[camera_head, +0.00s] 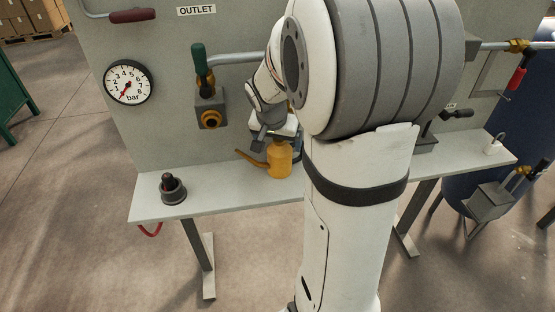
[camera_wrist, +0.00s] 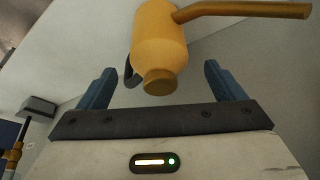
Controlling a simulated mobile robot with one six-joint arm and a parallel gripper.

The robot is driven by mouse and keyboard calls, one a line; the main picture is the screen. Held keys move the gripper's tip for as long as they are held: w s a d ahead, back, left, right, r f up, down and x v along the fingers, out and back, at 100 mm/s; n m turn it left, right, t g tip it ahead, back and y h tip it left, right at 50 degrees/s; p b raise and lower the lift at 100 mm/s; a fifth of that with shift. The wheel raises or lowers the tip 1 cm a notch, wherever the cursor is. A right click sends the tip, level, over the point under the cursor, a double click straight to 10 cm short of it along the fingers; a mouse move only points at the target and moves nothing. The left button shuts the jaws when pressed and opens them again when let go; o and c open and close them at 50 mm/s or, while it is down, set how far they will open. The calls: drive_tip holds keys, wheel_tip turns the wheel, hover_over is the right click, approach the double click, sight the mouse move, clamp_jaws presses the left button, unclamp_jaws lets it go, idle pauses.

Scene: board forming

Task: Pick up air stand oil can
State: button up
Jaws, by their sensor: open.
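The oil can (camera_head: 279,160) is yellow-orange with a long spout pointing left in the head view. It stands on the pale shelf (camera_head: 225,192) below the grey panel. In the wrist view the oil can (camera_wrist: 160,45) is in the upper middle, with its round cap facing my gripper and its spout to the right. My gripper (camera_wrist: 160,88) is open, with one blue finger to each side of the can and a visible gap on both sides. In the head view my arm hides part of the shelf to the right of the can.
A black knob on a round base (camera_head: 172,188) stands at the shelf's left end. A valve with a green handle (camera_head: 205,85) and a pressure gauge (camera_head: 128,82) are on the panel. A small white object (camera_head: 493,147) stands at the shelf's right end.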

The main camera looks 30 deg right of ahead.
drive_tip(key=x, duration=0.5)
drive_tip(key=shift+w+f+b, duration=0.1)
drive_tip(key=shift+f+b, duration=0.2)
drive_tip(key=shift+f, duration=0.1)
drive_tip(key=shift+r, duration=0.15)
drive_tip(key=c, duration=1.5)
